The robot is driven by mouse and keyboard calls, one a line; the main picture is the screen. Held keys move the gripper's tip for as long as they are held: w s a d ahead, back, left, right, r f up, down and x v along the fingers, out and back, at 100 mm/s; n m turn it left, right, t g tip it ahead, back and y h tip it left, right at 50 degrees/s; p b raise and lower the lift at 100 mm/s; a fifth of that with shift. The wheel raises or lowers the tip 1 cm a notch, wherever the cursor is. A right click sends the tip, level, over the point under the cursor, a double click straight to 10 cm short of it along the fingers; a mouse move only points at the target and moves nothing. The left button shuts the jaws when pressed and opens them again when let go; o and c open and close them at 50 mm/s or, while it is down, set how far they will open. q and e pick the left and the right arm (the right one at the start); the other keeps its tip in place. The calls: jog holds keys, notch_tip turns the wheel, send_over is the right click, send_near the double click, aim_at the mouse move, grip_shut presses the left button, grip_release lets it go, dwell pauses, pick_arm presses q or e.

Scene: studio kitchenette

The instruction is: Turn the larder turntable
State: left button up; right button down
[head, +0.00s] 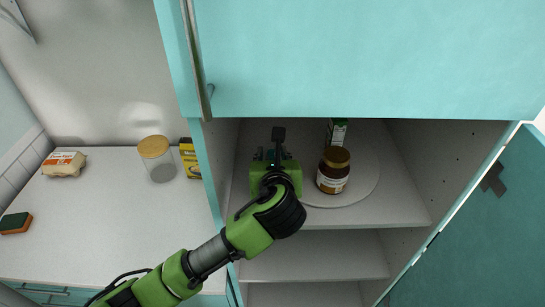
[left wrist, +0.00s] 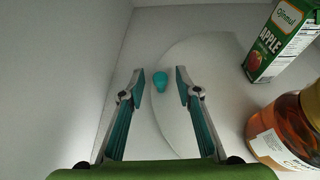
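The larder turntable (head: 366,182) is a flat white disc on the upper shelf of the open cabinet, and it also shows in the left wrist view (left wrist: 217,70). A small teal knob (left wrist: 160,80) stands near its left edge; my arm hides it in the head view. My left gripper (head: 278,138) reaches into the shelf over the left part of the disc. In the left wrist view my left gripper (left wrist: 160,76) is open, with one fingertip on each side of the knob and visible gaps to it. My right gripper is not in view.
A brown jar (head: 333,172) with a gold lid and an apple juice carton (head: 337,132) stand on the turntable, right of my gripper. The cabinet's left wall (head: 213,160) is close to my arm. The teal door (head: 485,225) stands open at right.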

pick_arm(q)
jog(key=v, duration=1.2)
